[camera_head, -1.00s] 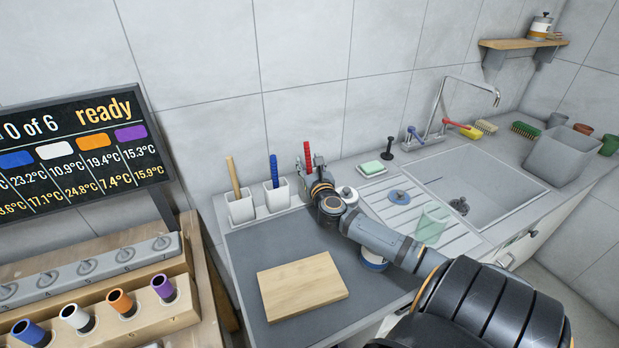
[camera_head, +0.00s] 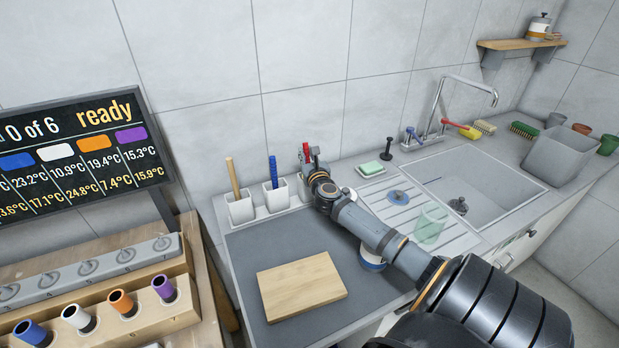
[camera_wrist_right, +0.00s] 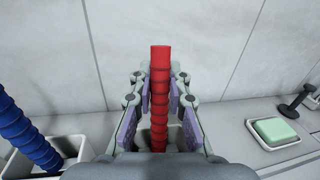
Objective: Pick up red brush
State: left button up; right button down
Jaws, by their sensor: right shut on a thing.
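The red brush (camera_wrist_right: 160,85) has a ribbed red handle that stands upright between the fingers of my right gripper (camera_wrist_right: 159,105) in the right wrist view. The jaws are shut on the handle. In the head view the right gripper (camera_head: 309,158) is at the back of the counter, with a little of the red handle (camera_head: 306,148) showing. The arm hides the rest of the brush and most of its holder. My left gripper is not in view.
A blue-handled brush (camera_head: 273,170) and a wooden-handled one (camera_head: 233,177) stand in white holders to the left. A green soap (camera_head: 373,168) sits to the right, before the sink (camera_head: 470,185). A wooden board (camera_head: 300,287) lies on the dark mat (camera_head: 260,243).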

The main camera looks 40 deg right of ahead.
jog(key=shift+r, duration=0.1)
jog(key=r, duration=1.1)
jog(key=shift+w+a+p, duration=0.25)
jog(key=shift+w+p, duration=0.05)
jog(key=p+v, duration=0.8)
jog(key=v, duration=0.3)
jog(key=shift+r, duration=0.2)
jog(key=shift+s, duration=0.1)
jog(key=c, duration=2)
grip_release()
grip_shut()
